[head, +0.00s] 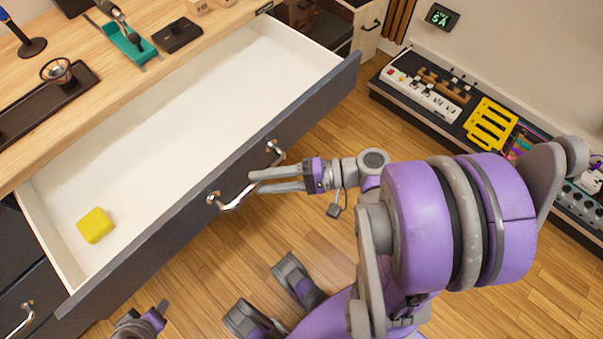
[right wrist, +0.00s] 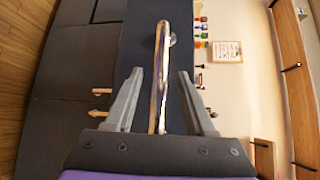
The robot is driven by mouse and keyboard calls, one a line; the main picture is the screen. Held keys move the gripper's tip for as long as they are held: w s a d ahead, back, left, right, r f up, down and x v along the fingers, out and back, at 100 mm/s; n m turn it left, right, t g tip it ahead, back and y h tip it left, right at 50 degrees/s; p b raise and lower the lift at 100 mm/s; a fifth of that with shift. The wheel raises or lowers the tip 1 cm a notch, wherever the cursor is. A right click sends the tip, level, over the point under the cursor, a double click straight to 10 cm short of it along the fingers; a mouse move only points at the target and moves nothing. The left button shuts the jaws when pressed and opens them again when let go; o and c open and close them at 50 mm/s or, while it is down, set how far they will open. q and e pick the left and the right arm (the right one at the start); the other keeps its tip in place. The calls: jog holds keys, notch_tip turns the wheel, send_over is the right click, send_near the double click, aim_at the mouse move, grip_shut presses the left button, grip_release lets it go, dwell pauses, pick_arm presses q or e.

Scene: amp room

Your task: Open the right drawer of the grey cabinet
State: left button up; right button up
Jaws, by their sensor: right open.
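The grey cabinet's wide drawer (head: 230,85) stands pulled far out from under the wooden top, with a white interior and a dark grey front. A yellow block (head: 95,225) lies inside it at the near left. Its silver bar handle (head: 232,205) is on the front face and also shows in the right wrist view (right wrist: 160,75). My right gripper (head: 254,182) is open at the handle, with the bar between its fingers and gaps visible on both sides in the wrist view. My left gripper (head: 150,318) shows only partly at the bottom edge; its jaw state is unclear.
The wooden top (head: 50,85) holds a teal tray (head: 125,45), a black tray (head: 45,105) and small tools. Another dark drawer front with a handle (head: 20,318) is at the lower left. A pedal board (head: 455,105) stands along the right wall. Wooden floor lies between.

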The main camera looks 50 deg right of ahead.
pick_arm(q)
jog(key=shift+r, duration=0.3)
pick_arm(e)
jog(key=v, duration=0.8)
jog(key=shift+d, duration=0.15)
pick_arm(q)
jog(key=shift+s+d, duration=0.1)
pick_arm(e)
jog(key=shift+s, duration=0.25)
